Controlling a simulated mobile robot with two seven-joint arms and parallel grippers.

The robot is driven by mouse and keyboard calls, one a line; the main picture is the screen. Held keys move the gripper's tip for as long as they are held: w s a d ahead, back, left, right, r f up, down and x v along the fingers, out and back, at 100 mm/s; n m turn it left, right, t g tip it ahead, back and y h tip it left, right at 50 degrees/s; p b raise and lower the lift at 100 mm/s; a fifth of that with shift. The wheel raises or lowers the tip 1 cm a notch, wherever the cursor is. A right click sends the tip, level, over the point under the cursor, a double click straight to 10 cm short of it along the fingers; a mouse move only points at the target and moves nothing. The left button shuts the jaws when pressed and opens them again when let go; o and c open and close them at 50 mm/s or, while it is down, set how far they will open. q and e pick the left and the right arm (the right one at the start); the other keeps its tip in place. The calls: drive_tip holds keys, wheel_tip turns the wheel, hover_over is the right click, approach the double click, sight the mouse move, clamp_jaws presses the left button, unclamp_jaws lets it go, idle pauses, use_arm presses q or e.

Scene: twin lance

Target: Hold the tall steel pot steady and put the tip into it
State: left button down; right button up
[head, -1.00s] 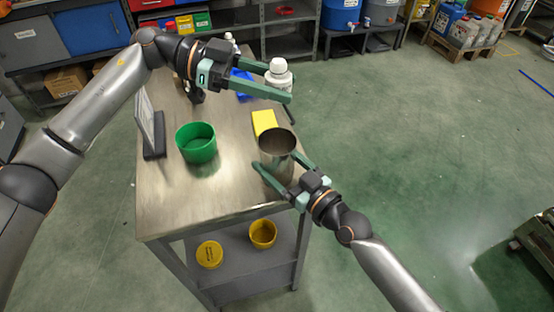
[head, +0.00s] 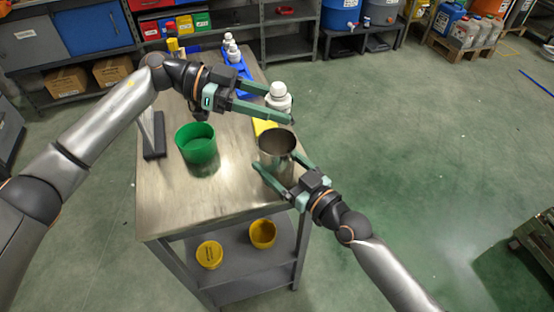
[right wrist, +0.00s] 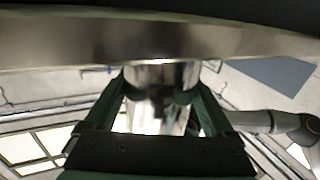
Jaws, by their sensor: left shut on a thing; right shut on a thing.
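The tall steel pot (head: 276,163) stands upright near the right edge of the steel table, its open mouth facing up. My right gripper (head: 278,172) is shut on it, one finger on each side; the right wrist view shows its shiny wall (right wrist: 160,75) between the fingers. My left gripper (head: 277,106) is shut on a white capped bottle (head: 279,92), held upright just behind and above the pot's rim. The bottle's lower part is hidden by a finger. I cannot make out a separate tip.
A yellow pad (head: 262,126) lies behind the pot. White bottles and a blue tray (head: 236,68) are farther back. The table's front (head: 190,215) is clear.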

use_arm(q)
drive_tip(key=shift+f, duration=3.9)
drive_tip(key=shift+s+a+f, duration=0.1)
drive_tip(key=shift+f, duration=0.65)
use_arm(e)
drive_tip(key=shift+s+a+r, duration=0.1)
use_arm(q)
drive_tip(key=shift+c, duration=1.8)
unclamp_jaws()
drive_tip(key=shift+o, duration=0.8)
drive_tip(key=r+v, duration=0.1)
drive_tip(key=v, duration=1.1)
drive_tip(key=shift+r, duration=0.3)
use_arm(e)
drive_tip(key=shift+o, duration=0.2)
drive_tip(key=o, duration=1.1)
